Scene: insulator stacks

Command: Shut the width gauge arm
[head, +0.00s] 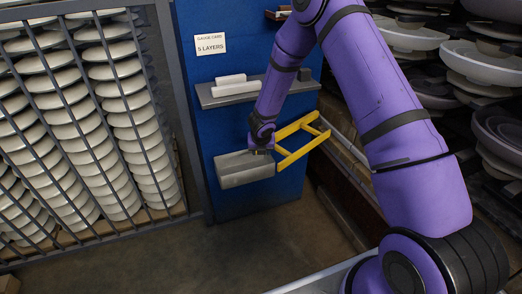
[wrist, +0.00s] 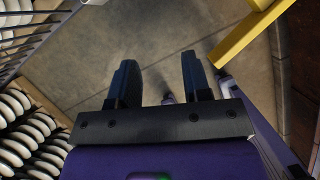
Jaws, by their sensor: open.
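The width gauge arm (head: 301,139) is a yellow ladder-like frame. It stands out from the blue panel (head: 228,125) up and to the right, swung away from the panel's face. My gripper (head: 261,150) is at the arm's left end, just above a grey open box (head: 245,171); the head view does not show whether they touch. In the wrist view my gripper (wrist: 158,80) has its two dark fingers apart with nothing between them. A yellow bar of the gauge arm (wrist: 248,35) shows to the right of the fingers, apart from them.
A barred rack (head: 85,120) of stacked white discs stands at the left. A grey shelf (head: 222,99) with white blocks juts from the panel above. Shelves of grey and white insulators (head: 480,70) line the right. The concrete floor (head: 235,245) in front is clear.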

